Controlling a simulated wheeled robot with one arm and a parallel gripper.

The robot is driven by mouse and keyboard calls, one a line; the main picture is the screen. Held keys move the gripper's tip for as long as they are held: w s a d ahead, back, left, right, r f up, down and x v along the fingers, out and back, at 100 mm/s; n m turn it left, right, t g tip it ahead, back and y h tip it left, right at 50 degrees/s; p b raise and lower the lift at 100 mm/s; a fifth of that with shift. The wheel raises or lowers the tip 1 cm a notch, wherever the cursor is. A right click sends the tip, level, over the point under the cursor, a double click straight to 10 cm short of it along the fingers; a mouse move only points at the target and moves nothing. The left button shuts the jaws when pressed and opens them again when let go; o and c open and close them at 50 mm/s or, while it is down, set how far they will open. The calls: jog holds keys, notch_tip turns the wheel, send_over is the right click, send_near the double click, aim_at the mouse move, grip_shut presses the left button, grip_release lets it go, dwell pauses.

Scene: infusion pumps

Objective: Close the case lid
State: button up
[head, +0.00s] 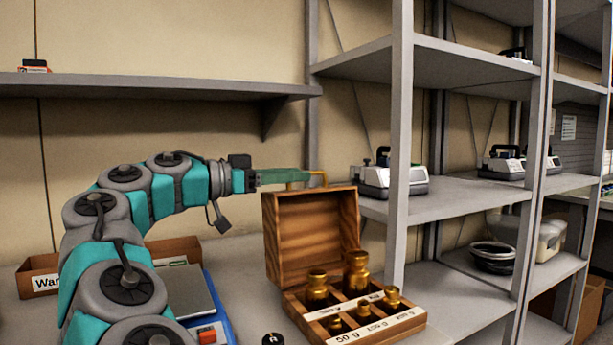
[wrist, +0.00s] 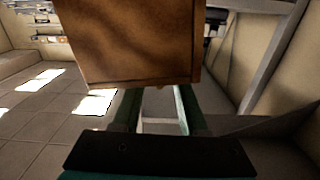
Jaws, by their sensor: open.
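A wooden case (head: 290,303) stands on the counter with brass weights in its compartments. Its lid (head: 312,235) is open and stands roughly upright at the back of the case. My gripper (head: 316,180) is just above the lid's top edge in the head view, reaching in from the left. In the wrist view the lid (wrist: 135,45) fills the upper middle, and the two green fingers of my gripper (wrist: 158,100) are apart with nothing between them. The fingertips are close to the lid's edge; I cannot tell whether they touch it.
A scale (head: 185,295) with a blue base and a cardboard box (head: 40,278) are left of the case. A small black knob (head: 273,339) is in front. A grey shelf rack (head: 400,150) rises close on the right, and a wall shelf (head: 150,88) runs above my arm.

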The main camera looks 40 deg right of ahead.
jog(key=x, duration=0.3)
jog(key=shift+d, duration=0.25)
grip_shut()
dwell(1.2)
